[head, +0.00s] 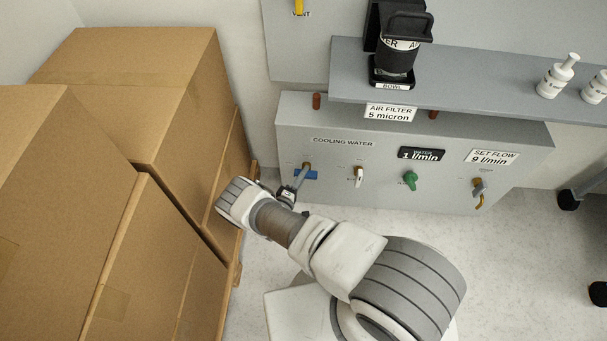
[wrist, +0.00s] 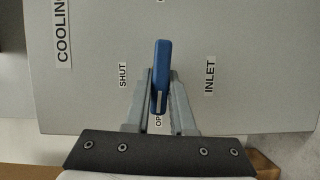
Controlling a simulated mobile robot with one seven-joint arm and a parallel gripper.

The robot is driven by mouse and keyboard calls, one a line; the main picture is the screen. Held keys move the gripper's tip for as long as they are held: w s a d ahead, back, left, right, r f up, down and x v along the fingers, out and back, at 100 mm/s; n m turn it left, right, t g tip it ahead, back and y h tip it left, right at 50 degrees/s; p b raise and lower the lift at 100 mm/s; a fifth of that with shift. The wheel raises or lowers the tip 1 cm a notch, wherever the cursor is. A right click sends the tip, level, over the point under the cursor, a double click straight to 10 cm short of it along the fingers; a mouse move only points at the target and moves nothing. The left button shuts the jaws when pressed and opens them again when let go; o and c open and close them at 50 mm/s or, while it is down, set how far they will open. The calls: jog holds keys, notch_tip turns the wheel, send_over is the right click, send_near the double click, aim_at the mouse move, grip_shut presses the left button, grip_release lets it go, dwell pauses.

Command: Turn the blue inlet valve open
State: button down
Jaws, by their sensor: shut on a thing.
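The blue inlet valve handle (head: 313,174) is at the left of the grey cooling-water panel in the head view, lying roughly level. In the wrist view the blue handle (wrist: 161,65) runs up and down the picture, its lower end pointing toward a partly hidden label starting "OP". The SHUT label (wrist: 123,75) is to its left and the INLET label (wrist: 210,77) to its right. My gripper (head: 304,170) reaches it from the front. In the wrist view my gripper (wrist: 161,88) is shut on the handle, one finger on each side.
Stacked cardboard boxes (head: 150,90) stand close to my gripper's left. A shelf (head: 480,85) with a black filter bowl (head: 397,62) is above.

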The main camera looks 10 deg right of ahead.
jog(key=shift+w+n+t, duration=0.2)
jog(key=shift+n+t, duration=0.1)
jog(key=shift+n, duration=0.1)
jog(key=c, duration=0.8)
grip_release()
jog(key=shift+s, duration=0.1)
jog(key=shift+o, duration=0.2)
jog(key=shift+r, duration=0.15)
